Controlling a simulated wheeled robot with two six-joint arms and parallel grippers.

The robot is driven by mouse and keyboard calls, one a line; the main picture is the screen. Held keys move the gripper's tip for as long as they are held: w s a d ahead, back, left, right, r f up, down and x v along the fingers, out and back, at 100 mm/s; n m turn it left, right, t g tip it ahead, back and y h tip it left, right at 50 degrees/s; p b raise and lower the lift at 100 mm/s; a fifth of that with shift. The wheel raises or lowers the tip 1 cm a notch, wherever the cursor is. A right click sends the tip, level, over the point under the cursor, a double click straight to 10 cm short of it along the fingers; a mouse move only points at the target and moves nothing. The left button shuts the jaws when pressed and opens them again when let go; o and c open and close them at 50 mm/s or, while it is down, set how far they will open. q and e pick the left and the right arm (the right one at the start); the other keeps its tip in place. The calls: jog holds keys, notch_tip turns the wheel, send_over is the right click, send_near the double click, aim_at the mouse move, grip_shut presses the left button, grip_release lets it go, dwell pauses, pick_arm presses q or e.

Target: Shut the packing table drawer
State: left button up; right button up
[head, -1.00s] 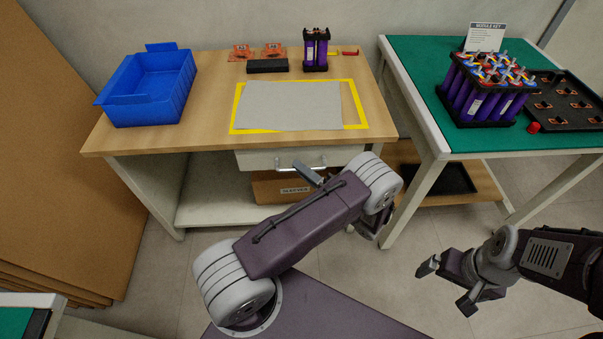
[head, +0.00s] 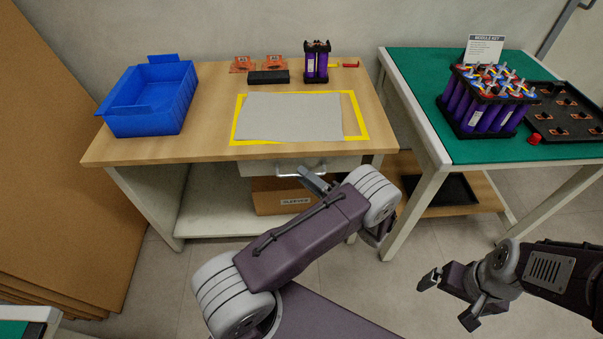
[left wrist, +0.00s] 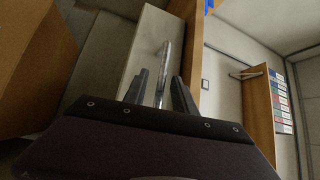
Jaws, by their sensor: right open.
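The packing table (head: 215,95) has a wooden top, with its pale drawer (head: 338,166) under the front edge. The drawer front looks close to flush under the tabletop; I cannot tell whether a small gap is left. Its metal handle (head: 287,174) is partly hidden by my left gripper (head: 314,181). In the left wrist view, the drawer front (left wrist: 146,45) is close ahead, and the handle (left wrist: 161,72) lies between the two parted fingers of my left gripper (left wrist: 161,90). Contact is unclear. My right gripper (head: 449,300) is open and empty, away from the table at lower right.
A cardboard box (head: 275,202) stands on the shelf below the drawer. A blue bin (head: 150,115) and a grey mat (head: 290,117) are on the tabletop. A green-topped table (head: 415,75) stands close on the right. Cardboard sheets (head: 50,150) lean at left.

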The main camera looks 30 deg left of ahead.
pick_arm(q)
jog(key=r+v, duration=0.1)
jog(key=v, duration=0.6)
jog(key=shift+f+p, duration=0.3)
jog(key=shift+f, duration=0.2)
jog(key=s+a+g+h, duration=0.3)
jog(key=s+g+h, duration=0.5)
jog(key=s+h, duration=0.6)
jog(key=d+r+t+h+p, duration=0.2)
jog(key=r+p, duration=1.2)
jog(key=r, duration=0.2)
jog(key=d+r+n+t+h+p, duration=0.1)
jog(key=r+t+h+p, duration=0.1)
jog(key=r+p, duration=1.3)
jog(key=shift+s+d+r+t+h, duration=0.15)
jog(key=shift+d+r+t+h, duration=0.25)
jog(key=shift+r+h, duration=0.25)
